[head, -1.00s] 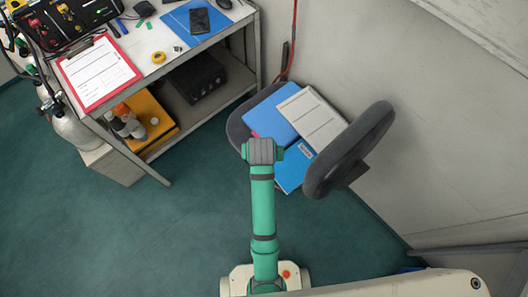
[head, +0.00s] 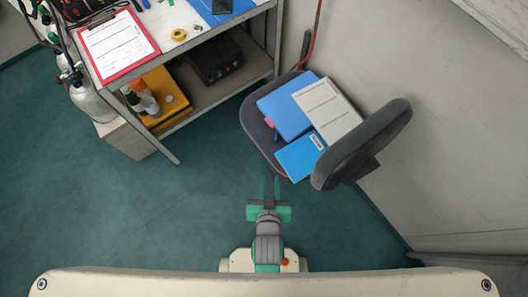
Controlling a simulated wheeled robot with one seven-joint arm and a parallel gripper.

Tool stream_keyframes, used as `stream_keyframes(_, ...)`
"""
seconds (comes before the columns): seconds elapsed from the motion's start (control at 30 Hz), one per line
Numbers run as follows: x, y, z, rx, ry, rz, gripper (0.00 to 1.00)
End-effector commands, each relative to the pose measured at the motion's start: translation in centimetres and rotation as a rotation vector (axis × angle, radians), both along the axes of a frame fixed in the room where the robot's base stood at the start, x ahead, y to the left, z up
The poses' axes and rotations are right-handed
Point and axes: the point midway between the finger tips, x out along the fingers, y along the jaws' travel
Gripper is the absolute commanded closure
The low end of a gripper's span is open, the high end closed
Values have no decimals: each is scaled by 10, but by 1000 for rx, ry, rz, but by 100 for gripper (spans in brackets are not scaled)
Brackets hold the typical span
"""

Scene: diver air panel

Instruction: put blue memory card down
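I cannot make out a blue memory card in the current head view. My gripper (head: 269,183) is over the green floor, in front of the chair and apart from it.
A grey chair (head: 361,143) holds blue folders (head: 285,108) and a pale binder (head: 327,108). On the table are a red clipboard (head: 118,45), yellow tape (head: 178,34) and a blue mat (head: 205,8). Gas cylinders (head: 91,100) stand left. Floor between table and chair is clear.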

Motion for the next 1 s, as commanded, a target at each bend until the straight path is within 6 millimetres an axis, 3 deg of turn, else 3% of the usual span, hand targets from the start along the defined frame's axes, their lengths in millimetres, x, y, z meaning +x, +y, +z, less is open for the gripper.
stream_keyframes(0.03, -17, 2, 7, -1, -27, 6, 74)
stream_keyframes(0.3, -79, 13, 75, 0, -228, 28, 74)
stream_keyframes(0.53, -109, 18, 123, 0, -343, 33, 74)
stream_keyframes(0.6, -112, 18, 129, 0, -358, 33, 83)
stream_keyframes(0.77, -103, 18, 120, 3, -345, 28, 83)
stream_keyframes(1.0, -55, 18, 58, 19, -205, 8, 83)
